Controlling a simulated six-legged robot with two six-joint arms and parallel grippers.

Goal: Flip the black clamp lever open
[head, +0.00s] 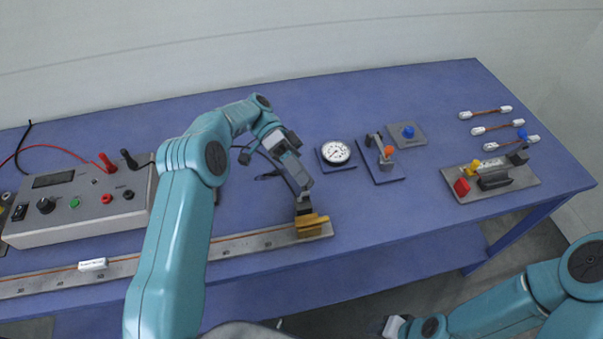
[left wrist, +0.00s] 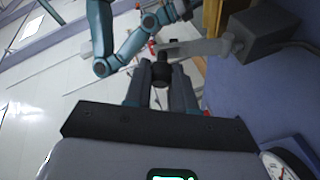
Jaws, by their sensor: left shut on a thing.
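My left gripper (head: 304,207) reaches down to the brass-yellow clamp block (head: 312,226) at the right end of the long ruler rail. In the left wrist view its two fingers (left wrist: 163,88) are shut around a dark, knob-like end, which I take as the black clamp lever (left wrist: 163,72). A pale grey bar (left wrist: 195,47) runs from near this end to a grey block (left wrist: 262,30). In the head view the lever is mostly hidden by the gripper. My right gripper (head: 393,326) shows only partly at the bottom edge; its jaws are unclear.
A power supply (head: 85,203) stands left. A round gauge (head: 336,152) and an orange-knobbed fixture (head: 383,158) stand behind the clamp. A coloured-knob fixture (head: 488,181) is at right.

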